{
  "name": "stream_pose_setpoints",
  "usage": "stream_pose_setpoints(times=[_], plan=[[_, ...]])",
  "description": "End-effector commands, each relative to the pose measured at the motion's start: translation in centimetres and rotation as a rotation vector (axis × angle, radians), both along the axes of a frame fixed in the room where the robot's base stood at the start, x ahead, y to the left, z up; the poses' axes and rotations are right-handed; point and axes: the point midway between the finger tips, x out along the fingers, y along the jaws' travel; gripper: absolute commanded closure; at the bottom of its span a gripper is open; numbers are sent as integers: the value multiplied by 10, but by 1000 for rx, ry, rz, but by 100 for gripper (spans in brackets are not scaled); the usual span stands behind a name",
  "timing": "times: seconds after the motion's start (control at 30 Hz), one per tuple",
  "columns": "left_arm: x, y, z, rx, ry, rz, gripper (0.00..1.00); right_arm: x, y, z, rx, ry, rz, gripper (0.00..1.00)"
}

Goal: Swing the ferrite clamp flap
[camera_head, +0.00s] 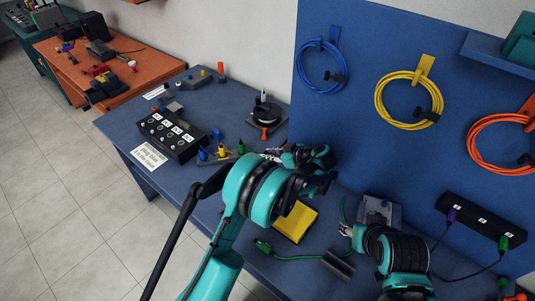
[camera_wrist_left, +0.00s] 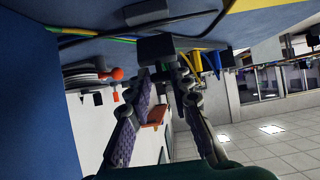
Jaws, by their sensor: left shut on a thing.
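My left gripper (camera_head: 273,155) is over the middle of the blue table, with its arm hiding much of the area around it. In the left wrist view its fingers (camera_wrist_left: 160,72) close on a small dark block (camera_wrist_left: 155,47), which looks like part of the ferrite clamp. Green, yellow and dark cables run beside the block. I cannot tell the flap's angle or its hinge. A dark grey cylinder (camera_head: 339,264) lies by a green cable at the front. My right gripper (camera_head: 347,230) is low beside a grey block (camera_head: 379,210); its finger gap is unclear.
A blue panel (camera_head: 400,50) with hanging cable coils stands behind the table (camera_head: 125,125). A black labelled box (camera_head: 172,136), a black reel (camera_head: 265,115) and several coloured plugs stand to the left. A yellow pad (camera_head: 296,222) lies in front. A power strip (camera_head: 480,222) is at right.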

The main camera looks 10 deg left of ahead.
Motion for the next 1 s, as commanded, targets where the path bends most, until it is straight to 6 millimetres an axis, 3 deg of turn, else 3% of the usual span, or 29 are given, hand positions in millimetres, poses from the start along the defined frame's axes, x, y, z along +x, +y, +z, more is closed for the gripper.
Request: stream_pose_setpoints(times=[1.0], plan=[[-14,-25,-14,-2,0,-3,98,0,0,-14,0,0,0,55]])
